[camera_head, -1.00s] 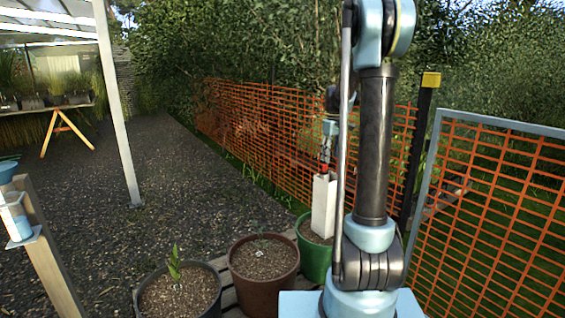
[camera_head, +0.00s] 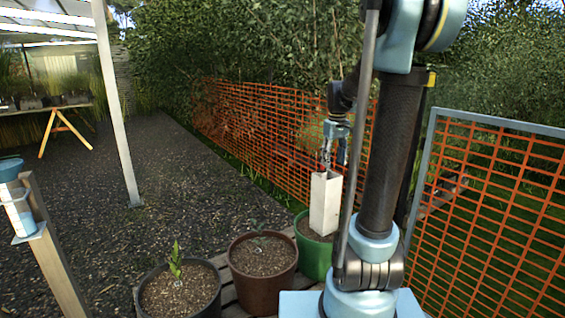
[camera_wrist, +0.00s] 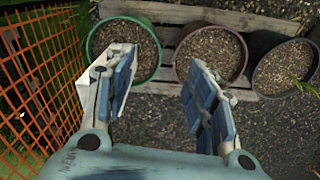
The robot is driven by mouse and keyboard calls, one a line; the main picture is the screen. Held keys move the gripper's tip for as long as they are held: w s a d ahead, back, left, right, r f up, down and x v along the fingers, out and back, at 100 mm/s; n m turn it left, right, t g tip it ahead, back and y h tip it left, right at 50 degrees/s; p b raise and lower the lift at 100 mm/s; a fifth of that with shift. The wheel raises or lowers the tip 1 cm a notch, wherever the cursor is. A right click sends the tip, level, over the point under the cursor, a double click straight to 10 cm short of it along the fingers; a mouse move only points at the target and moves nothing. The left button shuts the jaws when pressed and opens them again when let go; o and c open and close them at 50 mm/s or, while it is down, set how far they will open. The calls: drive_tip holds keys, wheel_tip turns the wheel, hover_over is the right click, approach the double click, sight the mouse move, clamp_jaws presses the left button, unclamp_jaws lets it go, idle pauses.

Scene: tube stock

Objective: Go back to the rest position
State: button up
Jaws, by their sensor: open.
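My gripper (camera_head: 334,163) hangs fingers down just above the top of a white square tube (camera_head: 325,203), partly behind my arm. The tube stands upright in the green pot (camera_head: 302,250). In the wrist view my gripper (camera_wrist: 158,65) is open, with a wide gap between its fingers and nothing held. The white tube (camera_wrist: 121,84) shows beside and behind the left finger there; I cannot tell whether they touch. The green pot's rim (camera_wrist: 90,38) lies beneath.
A brown pot (camera_head: 262,285) and a dark pot (camera_head: 152,312), each with a seedling, stand left of the green pot on wooden slats. Orange mesh fencing (camera_head: 275,135) runs behind; a framed mesh panel (camera_head: 490,215) is at right. A wooden post (camera_head: 58,272) stands at left.

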drive_tip(key=s+f+m, duration=0.1)
drive_tip(key=s+f, duration=0.3)
drive_tip(key=s, duration=0.5)
drive_tip(key=s+f+m+t, duration=0.1)
drive_tip(key=s+f, duration=0.3)
drive_tip(key=s, duration=0.6)
drive_tip(key=s+f+m, duration=0.2)
drive_tip(key=s+f, duration=0.2)
drive_tip(key=s, duration=0.5)
drive_tip(key=shift+s+a+f+m+t, duration=0.3)
drive_tip(key=shift+s+f+m, duration=0.05)
drive_tip(key=shift+s+m, duration=0.05)
drive_tip(key=shift+w+f, duration=0.2)
drive_tip(key=shift+w, duration=0.25)
